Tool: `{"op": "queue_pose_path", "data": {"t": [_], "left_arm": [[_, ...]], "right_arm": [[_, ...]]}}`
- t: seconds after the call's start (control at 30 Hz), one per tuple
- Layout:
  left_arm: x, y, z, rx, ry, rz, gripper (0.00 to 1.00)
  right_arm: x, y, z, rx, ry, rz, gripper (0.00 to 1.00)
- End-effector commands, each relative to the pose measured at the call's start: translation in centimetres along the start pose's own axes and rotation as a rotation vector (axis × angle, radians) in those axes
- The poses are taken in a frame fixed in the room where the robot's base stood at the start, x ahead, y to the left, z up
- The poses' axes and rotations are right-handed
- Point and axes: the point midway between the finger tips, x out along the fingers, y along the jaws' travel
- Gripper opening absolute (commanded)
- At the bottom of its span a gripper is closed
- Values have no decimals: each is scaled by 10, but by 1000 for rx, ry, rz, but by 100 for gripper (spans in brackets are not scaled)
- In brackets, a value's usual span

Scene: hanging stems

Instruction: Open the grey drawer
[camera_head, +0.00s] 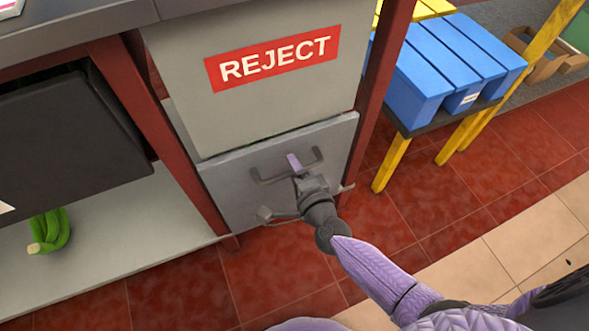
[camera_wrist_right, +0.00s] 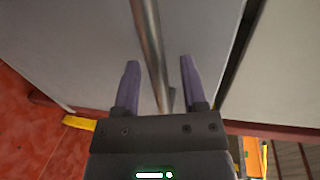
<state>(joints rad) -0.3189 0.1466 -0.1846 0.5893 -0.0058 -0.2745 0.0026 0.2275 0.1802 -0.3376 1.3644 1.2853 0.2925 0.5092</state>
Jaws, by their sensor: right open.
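The grey drawer (camera_head: 235,190) is the lower front of the cabinet, under the REJECT panel. A dark line runs along its top edge; I cannot tell whether it stands slightly open. Its bar handle (camera_head: 270,179) spans the front. My right gripper (camera_head: 298,165) is at the handle, with one purple finger visible above the bar. In the right wrist view the drawer front (camera_wrist_right: 80,45) fills the left and middle. The handle (camera_wrist_right: 148,35) runs between the two spread fingers of my right gripper (camera_wrist_right: 159,65), with room on both sides. My left gripper is out of view.
The REJECT panel (camera_head: 272,62) is directly above the drawer. Blue bins (camera_head: 455,65) stand on a yellow-legged rack to the right. A pale lower shelf (camera_head: 120,235) with a green bundle (camera_head: 48,232) is at left. The red tiled floor (camera_head: 440,190) in front is clear.

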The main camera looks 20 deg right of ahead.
Motion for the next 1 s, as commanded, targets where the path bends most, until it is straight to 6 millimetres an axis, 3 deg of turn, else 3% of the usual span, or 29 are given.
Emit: {"op": "queue_pose_path", "data": {"t": [0.17,0.4,1.0], "left_arm": [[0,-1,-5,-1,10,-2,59],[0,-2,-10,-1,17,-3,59],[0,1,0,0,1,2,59]], "right_arm": [[0,0,0,-1,0,0,52],[0,0,0,-1,0,1,2],[-1,0,0,-1,0,1,0]]}}
